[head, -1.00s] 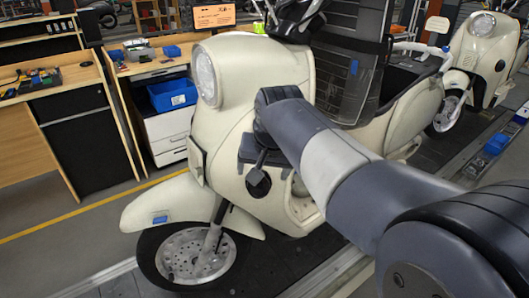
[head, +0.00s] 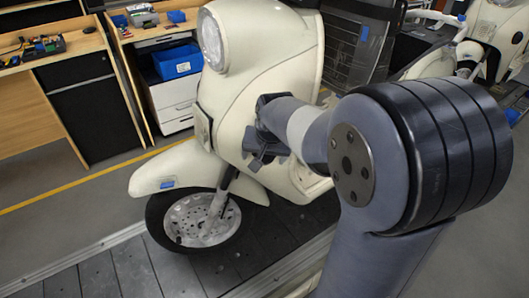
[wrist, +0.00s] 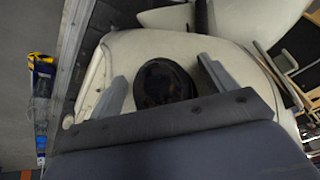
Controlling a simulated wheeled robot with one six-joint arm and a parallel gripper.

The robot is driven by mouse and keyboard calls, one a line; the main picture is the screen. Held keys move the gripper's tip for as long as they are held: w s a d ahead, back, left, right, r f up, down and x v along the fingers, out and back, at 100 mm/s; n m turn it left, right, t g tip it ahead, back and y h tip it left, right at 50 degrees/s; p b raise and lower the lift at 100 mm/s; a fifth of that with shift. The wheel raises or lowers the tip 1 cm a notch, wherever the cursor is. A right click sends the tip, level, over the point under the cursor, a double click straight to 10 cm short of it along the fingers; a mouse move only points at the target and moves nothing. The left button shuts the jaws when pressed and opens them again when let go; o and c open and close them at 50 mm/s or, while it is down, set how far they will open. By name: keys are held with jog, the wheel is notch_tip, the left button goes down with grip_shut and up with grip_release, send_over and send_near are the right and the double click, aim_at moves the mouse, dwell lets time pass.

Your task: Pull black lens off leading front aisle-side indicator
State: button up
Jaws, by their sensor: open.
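The cream scooter (head: 262,75) stands on the slat conveyor, its front wheel toward me. In the wrist view, the round black lens (wrist: 165,84) sits on the scooter's pale front body panel (wrist: 225,55). My gripper (wrist: 168,80) is open, with one grey finger on each side of the lens. A gap shows between the lens and each finger. How deep the fingers reach past the lens is unclear. In the head view, my gripper (head: 262,148) is at the scooter's front side, and my own arm and gripper mostly hide the lens there.
A second cream scooter (head: 494,32) stands behind on the line. Wooden workbenches with a blue bin (head: 177,61) are at the left, beyond a yellow floor line. The conveyor slats (head: 110,275) in front of the wheel are bare.

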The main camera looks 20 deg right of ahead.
jog(key=c, duration=1)
jog(key=o, duration=0.3)
jog(key=c, duration=0.3)
jog(key=shift+s, duration=0.15)
jog(key=shift+s+a, duration=0.1)
jog(key=shift+s, duration=0.1)
jog(key=shift+s+a, duration=0.2)
jog(key=shift+s, duration=0.4)
jog(key=shift+s+a, duration=0.2)
jog(key=shift+s, duration=0.35)
dwell(0.9)
jog(key=shift+s+a+r+b, duration=0.1)
jog(key=shift+s+a+b, duration=0.05)
jog(key=shift+s, duration=0.35)
jog(key=shift+s+a+b, duration=0.1)
jog(key=shift+s+b, duration=0.05)
jog(key=shift+s, duration=0.3)
